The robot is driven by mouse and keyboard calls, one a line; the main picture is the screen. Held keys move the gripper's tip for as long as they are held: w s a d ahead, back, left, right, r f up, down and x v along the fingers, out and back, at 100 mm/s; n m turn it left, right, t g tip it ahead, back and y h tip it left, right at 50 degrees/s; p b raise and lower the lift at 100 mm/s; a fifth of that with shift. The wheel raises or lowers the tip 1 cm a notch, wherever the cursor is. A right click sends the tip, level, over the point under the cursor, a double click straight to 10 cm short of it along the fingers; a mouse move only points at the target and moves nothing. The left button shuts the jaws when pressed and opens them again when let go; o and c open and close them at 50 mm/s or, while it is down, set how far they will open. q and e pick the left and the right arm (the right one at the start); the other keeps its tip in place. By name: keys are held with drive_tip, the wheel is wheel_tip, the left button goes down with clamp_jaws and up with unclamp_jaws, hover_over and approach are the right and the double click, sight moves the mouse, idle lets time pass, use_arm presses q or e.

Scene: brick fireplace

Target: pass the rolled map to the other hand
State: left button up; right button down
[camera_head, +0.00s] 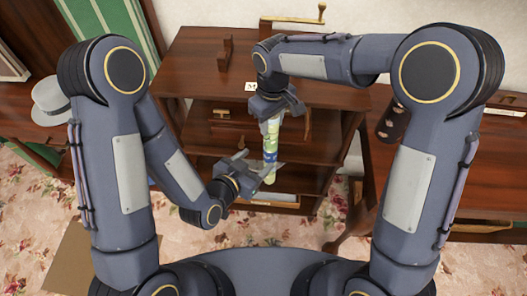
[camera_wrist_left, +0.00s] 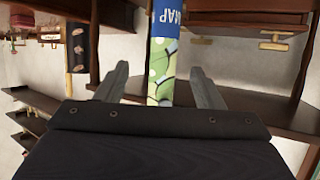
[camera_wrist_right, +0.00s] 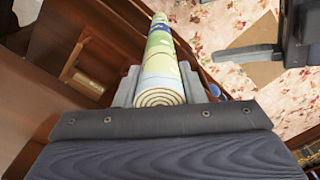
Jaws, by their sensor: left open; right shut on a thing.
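The rolled map (camera_head: 270,140) is a slim tube in pale green, yellow and blue, hanging nearly upright in the head view. My right gripper (camera_head: 277,106) is shut on its upper end; the right wrist view shows the spiral end of the map (camera_wrist_right: 160,97) between the fingers. My left gripper (camera_head: 254,164) is open at the map's lower part. In the left wrist view the map (camera_wrist_left: 162,60), with a blue band lettered "MAP", stands between the two spread fingers (camera_wrist_left: 160,88). A gap shows on each side of it.
A dark wooden shelf unit (camera_head: 190,65) stands behind the map, with open shelves below its top. A wooden desk (camera_head: 490,150) is on the right. A grey hat (camera_head: 50,100) is at the left. Flowered carpet (camera_head: 310,235) covers the floor.

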sight(269, 149)
use_arm(q)
drive_tip(key=x, duration=1)
drive_tip(key=shift+w+d+f, duration=0.1)
drive_tip(key=shift+w+d, duration=0.05)
drive_tip(key=shift+w, duration=0.1)
drive_tip(key=c, duration=0.9)
drive_tip(key=shift+c, duration=1.2)
use_arm(e)
drive_tip(key=c, duration=1.4)
unclamp_jaws()
drive_tip(key=shift+w, duration=0.1)
drive_tip(key=o, duration=0.5)
drive_tip(key=shift+o, duration=0.2)
drive_tip(key=shift+r, duration=0.15)
